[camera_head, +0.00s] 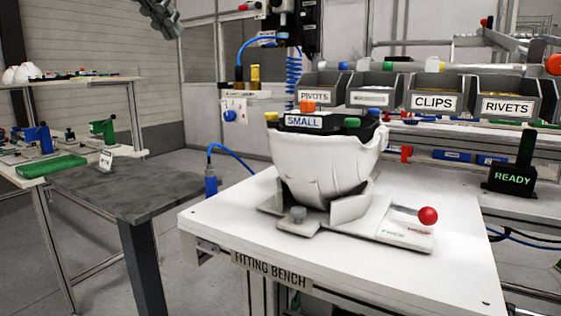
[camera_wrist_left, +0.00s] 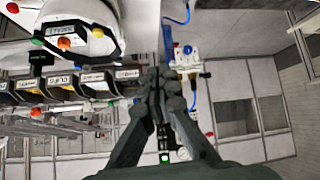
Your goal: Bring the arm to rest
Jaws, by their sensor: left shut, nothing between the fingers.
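My left gripper (camera_head: 160,14) shows at the top edge of the head view, left of centre, high in the air and far from the bench. In the left wrist view its fingers (camera_wrist_left: 160,82) are together with nothing between them. A white helmet shell (camera_head: 325,165) sits in a holder (camera_head: 385,235) with a red-knobbed lever on the fitting bench (camera_head: 460,275). A black insert marked SMALL (camera_head: 303,121) lies in its top. The shell also shows at the upper left of the left wrist view (camera_wrist_left: 104,14). My right gripper is in neither view.
Grey bins marked CLIPS (camera_head: 434,103) and RIVETS (camera_head: 507,107) stand behind the bench. A black READY sign (camera_head: 512,179) is at the right. A dark grey table (camera_head: 130,190) and a workbench with blue and green fixtures are at the left. A blue coiled hose (camera_head: 293,68) hangs at the back.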

